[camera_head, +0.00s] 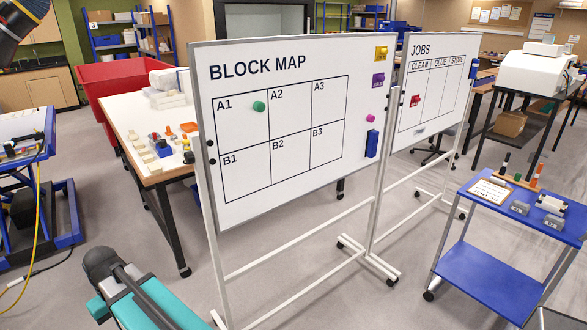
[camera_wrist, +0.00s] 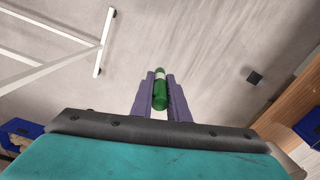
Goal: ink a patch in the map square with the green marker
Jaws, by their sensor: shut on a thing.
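The BLOCK MAP whiteboard (camera_head: 285,170) stands in the middle of the head view, with a grid of squares labelled A1 to B3. A round green magnet (camera_head: 259,106) sits in square A1 (camera_head: 235,122). I see no ink patch in the squares. In the wrist view my gripper (camera_wrist: 160,85) is shut on the green marker (camera_wrist: 160,92), which lies between the two purple fingers and points away from the wrist. The floor lies beyond the marker, which is clear of any board. My gripper cannot be made out in the head view.
A JOBS board (camera_head: 440,85) stands behind on the right. A blue trolley (camera_head: 490,275) at right holds a pen rack and clipboard. A worktable (camera_head: 135,115) stands behind the map board at left. White stand legs (camera_head: 320,280) reach across the floor.

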